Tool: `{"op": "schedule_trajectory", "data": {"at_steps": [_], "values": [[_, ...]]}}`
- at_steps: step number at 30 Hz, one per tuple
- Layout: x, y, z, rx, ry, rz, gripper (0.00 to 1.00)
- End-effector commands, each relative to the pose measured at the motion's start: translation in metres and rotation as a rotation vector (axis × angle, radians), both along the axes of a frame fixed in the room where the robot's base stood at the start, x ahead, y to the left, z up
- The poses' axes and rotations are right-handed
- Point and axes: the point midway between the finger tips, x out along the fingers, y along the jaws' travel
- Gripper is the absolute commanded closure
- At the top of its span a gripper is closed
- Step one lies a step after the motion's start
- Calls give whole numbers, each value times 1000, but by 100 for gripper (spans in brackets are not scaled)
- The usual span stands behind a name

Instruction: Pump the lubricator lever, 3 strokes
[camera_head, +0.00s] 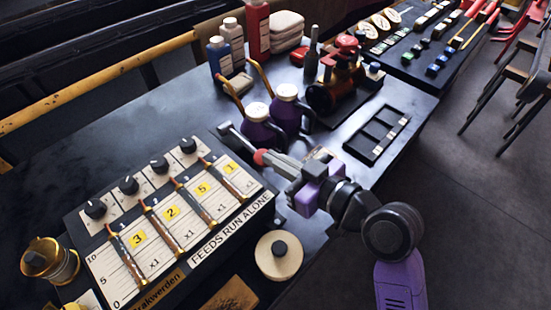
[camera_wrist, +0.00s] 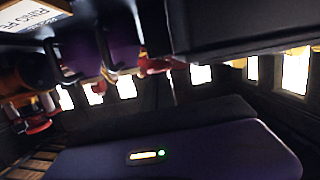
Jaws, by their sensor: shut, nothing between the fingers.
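The lubricator is a dark box with a white front panel (camera_head: 180,215), several black knobs, slanted sight tubes and yellow number tags, at left on the bench in the head view. A grey lever (camera_head: 240,140) with a red grip (camera_head: 261,157) sticks out from its far right corner. My gripper (camera_head: 276,162) comes from the right, its shut, empty fingers pointing left at the red grip. The fingertips are at or very close to the grip; whether they touch it I cannot tell. In the wrist view the lever cannot be made out clearly.
Two purple oil cans (camera_head: 257,128) (camera_head: 287,110) with tan spouts stand just behind my gripper. A red and black machine part (camera_head: 334,82) and a black slotted tray (camera_head: 377,135) lie to the right. A round cream lid (camera_head: 279,255) and brass cup (camera_head: 50,262) are near the box.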

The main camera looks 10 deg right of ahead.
Motion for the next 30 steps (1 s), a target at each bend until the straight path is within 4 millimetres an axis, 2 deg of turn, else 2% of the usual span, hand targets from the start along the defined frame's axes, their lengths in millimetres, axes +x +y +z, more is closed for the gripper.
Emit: {"op": "schedule_trajectory", "data": {"at_steps": [1, 5, 21, 30], "values": [[-2, -1, -19, -14, 39, 1, 100], [-4, -3, -19, -12, 39, 0, 100], [-60, -40, 13, -1, 4, -2, 100], [-65, -43, 17, -1, 1, 0, 100]]}}
